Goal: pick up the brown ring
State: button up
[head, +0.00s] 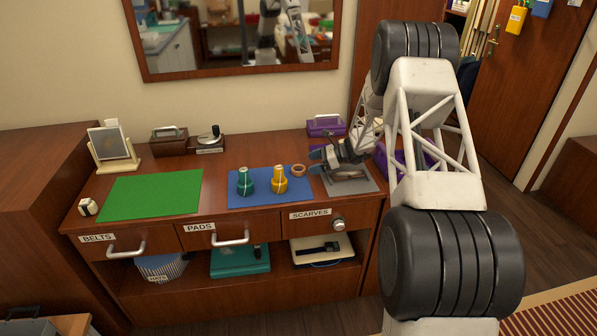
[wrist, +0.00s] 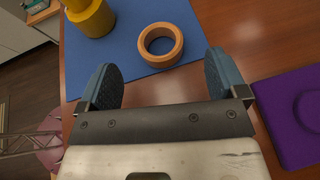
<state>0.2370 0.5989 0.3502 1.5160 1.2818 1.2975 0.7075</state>
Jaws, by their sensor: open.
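The brown ring (head: 298,170) lies flat on the right part of a blue mat (head: 235,201) on the dresser top. In the wrist view the ring (wrist: 175,46) sits beyond and between the two blue fingertips, with blue mat showing through its hole. My gripper (head: 315,161) is open and empty, just right of the ring in the head view. It also shows in the wrist view (wrist: 165,78), where its fingers are spread wider than the ring and do not touch it.
A yellow spool-like piece (head: 279,180) stands left of the ring, with a teal one (head: 245,182) beyond it. A purple box (head: 325,125) stands behind, and a grey mat (head: 350,183) lies at the right. The green mat (head: 150,195) is bare.

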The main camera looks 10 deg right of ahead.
aim_at(293, 169)
jog(key=shift+w+a+f, duration=0.1)
jog(key=shift+a+f, duration=0.05)
jog(key=shift+a, duration=0.15)
jog(key=shift+a, duration=0.15)
jog(key=shift+x, duration=2.5)
jog(key=shift+c, duration=0.3)
jog(key=c, duration=0.9)
jog(key=shift+c, duration=0.2)
